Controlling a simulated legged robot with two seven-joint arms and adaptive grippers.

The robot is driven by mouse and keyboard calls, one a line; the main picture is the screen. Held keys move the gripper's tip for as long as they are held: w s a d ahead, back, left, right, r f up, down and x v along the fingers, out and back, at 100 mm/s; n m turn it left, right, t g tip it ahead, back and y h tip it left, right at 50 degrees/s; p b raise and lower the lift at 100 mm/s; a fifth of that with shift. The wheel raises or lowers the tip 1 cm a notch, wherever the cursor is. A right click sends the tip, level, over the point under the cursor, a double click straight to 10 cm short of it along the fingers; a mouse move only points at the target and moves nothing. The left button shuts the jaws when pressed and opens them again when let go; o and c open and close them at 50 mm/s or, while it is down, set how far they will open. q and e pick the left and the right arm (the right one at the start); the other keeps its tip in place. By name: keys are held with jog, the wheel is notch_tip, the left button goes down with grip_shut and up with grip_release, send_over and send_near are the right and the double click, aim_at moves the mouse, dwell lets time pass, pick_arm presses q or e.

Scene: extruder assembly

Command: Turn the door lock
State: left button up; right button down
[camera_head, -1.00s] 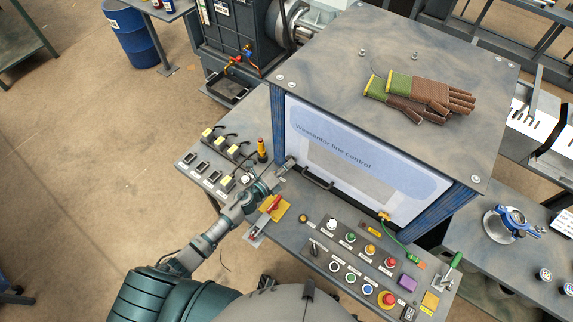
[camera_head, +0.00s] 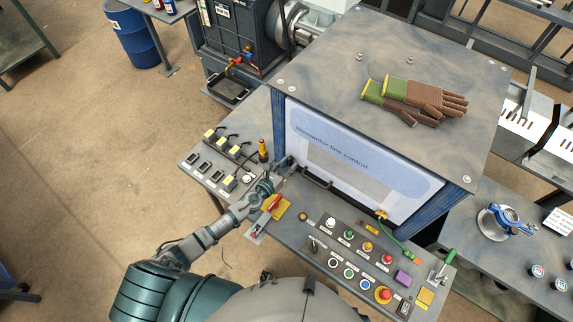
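The control cabinet's front panel (camera_head: 300,135), a white and blue door with lettering about line control, faces me in the middle of the view. A dark handle (camera_head: 317,178) runs along its lower left edge. The door lock itself is too small to make out; the panel's lower left corner is partly hidden by my gripper. My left gripper (camera_head: 284,166) is at that corner, in front of the blue cabinet post. Its fingers are too small to tell whether they are open or shut. My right gripper is not in view.
A red switch on a yellow plate (camera_head: 283,211) lies just below my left wrist. A button panel (camera_head: 350,250) spreads along the desk to the right. Gloves (camera_head: 415,98) lie on the cabinet top. Yellow switches (camera_head: 228,182) and an orange-topped beacon (camera_head: 263,150) stand at left.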

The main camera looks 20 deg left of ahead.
pick_arm(q)
jog(key=f+v, duration=0.1)
jog(key=v, duration=0.5)
dwell(0.4)
jog(key=shift+s+a, duration=0.1)
jog(key=shift+s, duration=0.05)
jog(key=v, duration=1.2)
jog(key=shift+f, duration=0.1)
